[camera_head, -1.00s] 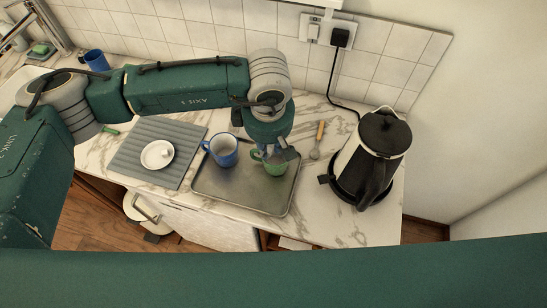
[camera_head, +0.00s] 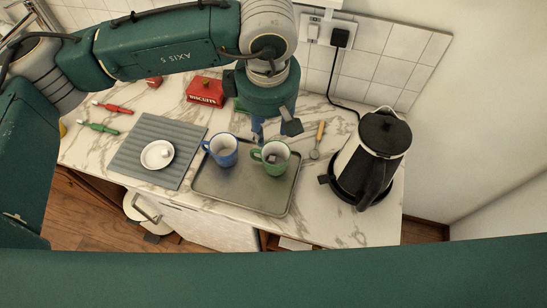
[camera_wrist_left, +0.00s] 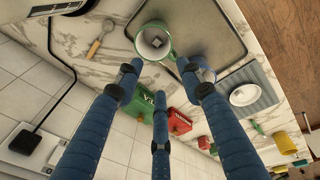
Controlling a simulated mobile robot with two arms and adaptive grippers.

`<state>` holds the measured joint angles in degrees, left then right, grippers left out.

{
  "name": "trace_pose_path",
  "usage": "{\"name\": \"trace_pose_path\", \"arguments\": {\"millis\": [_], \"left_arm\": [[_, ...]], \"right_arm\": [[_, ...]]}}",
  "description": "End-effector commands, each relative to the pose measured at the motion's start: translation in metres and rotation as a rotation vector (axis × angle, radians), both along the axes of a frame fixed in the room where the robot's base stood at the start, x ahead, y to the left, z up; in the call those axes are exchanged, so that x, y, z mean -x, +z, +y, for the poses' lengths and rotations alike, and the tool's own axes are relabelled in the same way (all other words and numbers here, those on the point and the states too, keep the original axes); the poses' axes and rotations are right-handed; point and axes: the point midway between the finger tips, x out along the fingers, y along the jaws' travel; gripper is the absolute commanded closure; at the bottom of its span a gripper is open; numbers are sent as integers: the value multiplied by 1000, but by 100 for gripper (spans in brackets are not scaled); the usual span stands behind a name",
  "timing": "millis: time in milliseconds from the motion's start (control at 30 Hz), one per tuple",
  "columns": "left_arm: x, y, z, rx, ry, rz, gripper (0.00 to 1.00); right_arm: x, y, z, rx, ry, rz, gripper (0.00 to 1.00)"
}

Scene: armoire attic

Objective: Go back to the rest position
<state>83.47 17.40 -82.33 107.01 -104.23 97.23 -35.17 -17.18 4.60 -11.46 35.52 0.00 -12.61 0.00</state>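My left gripper (camera_head: 272,130) hangs above the tray, just behind the green mug. Its blue fingers are spread apart with nothing between them in the left wrist view (camera_wrist_left: 158,85). My right gripper is not in view.
A black-and-white kettle (camera_head: 352,160) stands at the right, near a wooden-handled spoon (camera_head: 320,132). A grey mat (camera_head: 135,150) carries a white saucer (camera_head: 150,160) on the left. A red biscuit box (camera_head: 204,92) and red and green utensils lie behind.

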Motion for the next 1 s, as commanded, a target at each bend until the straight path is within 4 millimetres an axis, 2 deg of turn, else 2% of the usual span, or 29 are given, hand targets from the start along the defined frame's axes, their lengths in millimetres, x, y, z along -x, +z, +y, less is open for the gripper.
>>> {"name": "trace_pose_path", "arguments": {"millis": [200,633,733,867,933,1000], "left_arm": [[3,15,0,0,-2,0,62],[3,14,0,-1,-1,1,62],[10,11,-7,25,-7,21,62],[43,3,-45,168,-26,128,62],[75,3,-79,303,-37,229,62],[112,14,-116,464,-33,354,62]], "right_arm": [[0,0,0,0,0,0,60],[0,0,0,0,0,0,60],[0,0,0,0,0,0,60],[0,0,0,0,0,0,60],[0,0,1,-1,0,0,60],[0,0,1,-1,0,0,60]]}}
